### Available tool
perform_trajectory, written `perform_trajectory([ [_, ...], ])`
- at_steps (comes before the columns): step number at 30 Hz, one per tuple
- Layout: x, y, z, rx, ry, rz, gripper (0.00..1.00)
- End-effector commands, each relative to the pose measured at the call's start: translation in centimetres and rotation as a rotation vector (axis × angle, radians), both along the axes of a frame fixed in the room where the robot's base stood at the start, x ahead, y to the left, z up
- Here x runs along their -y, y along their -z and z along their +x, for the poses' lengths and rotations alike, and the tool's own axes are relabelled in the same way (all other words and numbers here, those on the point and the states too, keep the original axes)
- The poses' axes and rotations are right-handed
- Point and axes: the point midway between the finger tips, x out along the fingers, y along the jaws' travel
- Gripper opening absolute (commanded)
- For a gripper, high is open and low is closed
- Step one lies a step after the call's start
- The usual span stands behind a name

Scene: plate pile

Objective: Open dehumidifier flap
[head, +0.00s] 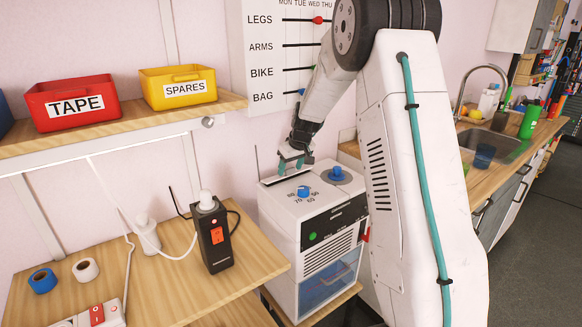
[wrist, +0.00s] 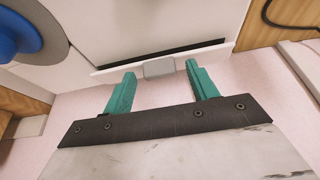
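The dehumidifier (head: 283,222) is a white box on a low wooden shelf, with a dark control panel and a clear bluish tank at the front. On its top near the back edge is a dark slot (wrist: 150,57), bordered by a thin white flap (wrist: 208,58) with a grey tab (wrist: 158,68) at its edge. My gripper (head: 293,163) is above the top's back edge in the head view. In the wrist view its teal fingers (wrist: 160,72) are apart, one on each side of the tab, with gaps visible. Whether they are level with the tab in depth I cannot tell.
A blue dial (head: 304,191) and a blue knob (head: 338,173) stand on the dehumidifier's top, close to my gripper. A black power box (head: 213,240) with a red switch stands on the wooden table at left. A shelf with red (head: 72,102) and yellow bins (head: 178,88) is above.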

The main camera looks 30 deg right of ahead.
Motion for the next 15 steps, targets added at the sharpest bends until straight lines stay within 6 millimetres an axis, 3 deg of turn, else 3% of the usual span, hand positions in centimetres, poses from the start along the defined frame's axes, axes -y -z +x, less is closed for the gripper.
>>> perform_trajectory([
  [1,-0.01,-0.01,-0.01,0.0,0.0,0.0,0.47],
  [5,-0.01,-0.01,-0.01,0.0,0.0,0.0,0.13],
  [15,-0.17,-0.39,0.71,-0.1,-0.007,-0.001,0.13],
])
